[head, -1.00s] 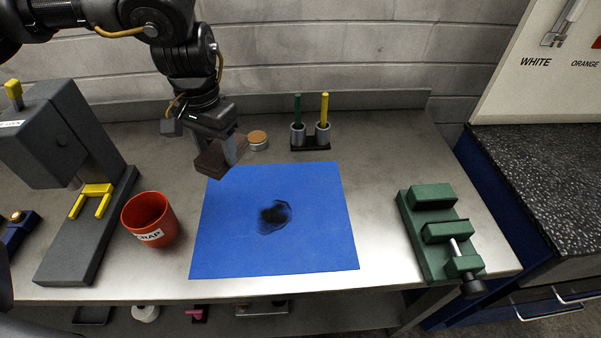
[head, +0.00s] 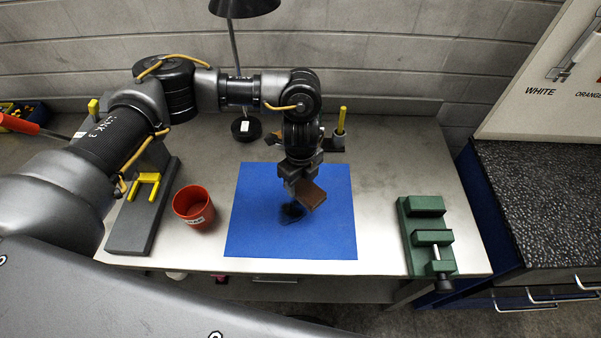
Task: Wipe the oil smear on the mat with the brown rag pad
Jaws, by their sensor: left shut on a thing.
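My left gripper (head: 302,188) is shut on the brown rag pad (head: 312,196) and holds it tilted over the blue mat (head: 252,232). The dark oil smear (head: 291,214) shows just left of and below the pad, partly hidden by the gripper and pad. The pad looks a little above the mat, but I cannot tell the exact gap. My right gripper is not in view.
A red cup (head: 193,208) stands left of the mat, beside a grey press with a yellow fork (head: 144,186). A green vise (head: 427,232) is on the right. Behind my arm are a lamp (head: 245,128) and a holder with a yellow stick (head: 341,121). Bench between mat and vise is clear.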

